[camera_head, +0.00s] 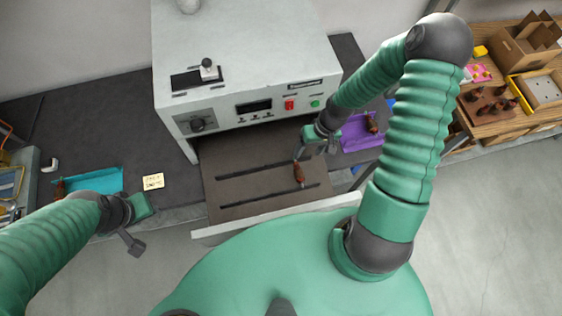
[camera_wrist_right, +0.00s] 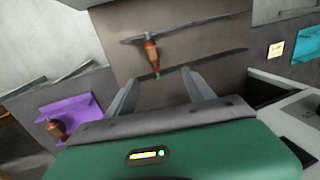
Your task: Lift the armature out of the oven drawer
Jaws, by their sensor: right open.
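The armature (camera_head: 299,174) is a small copper-brown part with a thin shaft. It lies in the open oven drawer (camera_head: 240,188), near its right side, across the dark slots. My right gripper (camera_head: 318,147) is just above and right of it in the head view. In the right wrist view the armature (camera_wrist_right: 152,55) is beyond the two spread fingers of my right gripper (camera_wrist_right: 163,95), with nothing between them. The oven (camera_head: 245,70) is a white box behind the drawer. My left gripper (camera_head: 138,235) is left of the drawer, away from the armature; its finger opening is unclear.
A purple tray (camera_head: 360,135) with another armature (camera_head: 371,122) is right of the oven. A teal tray (camera_head: 95,181) and a yellow note (camera_head: 153,182) lie to the left. A wooden table (camera_head: 500,75) with boxes and parts stands at far right. The drawer's white front (camera_head: 270,215) forms a raised edge.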

